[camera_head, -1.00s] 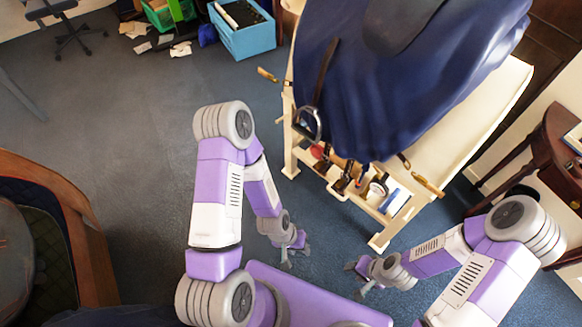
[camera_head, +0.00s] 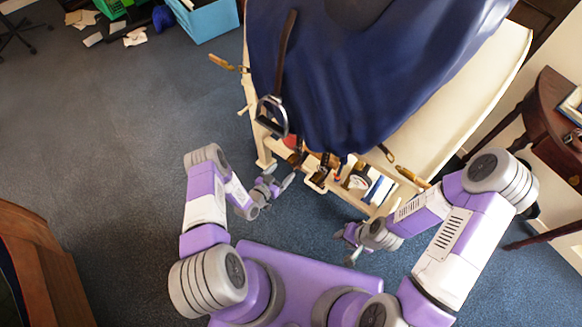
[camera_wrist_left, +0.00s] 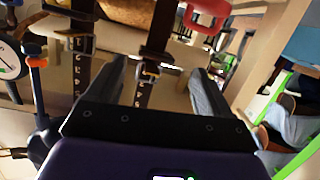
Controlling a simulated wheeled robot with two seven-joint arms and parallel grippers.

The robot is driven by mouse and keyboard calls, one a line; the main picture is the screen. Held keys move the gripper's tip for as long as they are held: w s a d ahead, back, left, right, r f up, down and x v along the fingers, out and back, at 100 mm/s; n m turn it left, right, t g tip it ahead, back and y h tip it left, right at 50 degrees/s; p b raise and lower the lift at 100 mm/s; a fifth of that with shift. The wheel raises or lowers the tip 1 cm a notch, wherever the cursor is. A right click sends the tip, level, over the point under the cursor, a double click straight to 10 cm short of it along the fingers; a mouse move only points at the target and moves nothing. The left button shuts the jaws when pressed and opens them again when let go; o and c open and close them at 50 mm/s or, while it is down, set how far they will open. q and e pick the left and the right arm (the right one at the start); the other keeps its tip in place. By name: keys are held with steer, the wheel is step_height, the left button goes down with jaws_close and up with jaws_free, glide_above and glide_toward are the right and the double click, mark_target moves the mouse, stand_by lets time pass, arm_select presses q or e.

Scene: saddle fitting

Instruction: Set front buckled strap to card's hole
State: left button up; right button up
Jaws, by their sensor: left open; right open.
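Dark girth straps with metal buckles hang under the blue-draped saddle stand. In the left wrist view one buckled strap (camera_wrist_left: 149,72) hangs between my left fingers, beyond the tips, and another (camera_wrist_left: 76,42) hangs to its left. Both have a row of holes. Which is the front one I cannot tell. In the head view dark straps (camera_head: 322,170) show small at the stand's lower end. My left gripper (camera_head: 284,181) is open and empty just in front of them; its fingers also show in the wrist view (camera_wrist_left: 162,85). My right gripper (camera_head: 346,247) is open, low and right. I cannot make out a card.
The cream stand (camera_head: 462,118) carries the blue cover (camera_head: 350,80). A metal stirrup (camera_head: 272,115) hangs on its left side. The wrist view shows a round dial (camera_wrist_left: 10,60) and a red object (camera_wrist_left: 206,14). A wooden side table (camera_head: 545,125) is at right.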

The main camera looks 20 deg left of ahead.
mark_target(291, 163)
arm_select(q)
steer(key=w+b, duration=0.1)
steer(key=w, duration=0.1)
steer(key=w+d+m+t+h+b, duration=0.1)
steer(key=w, duration=0.1)
steer(key=w+d+f+t+b, duration=0.1)
steer(key=w, duration=0.1)
steer(key=shift+d+m+h, duration=0.25)
steer(key=shift+m+h, duration=0.05)
steer(key=shift+c, duration=0.5)
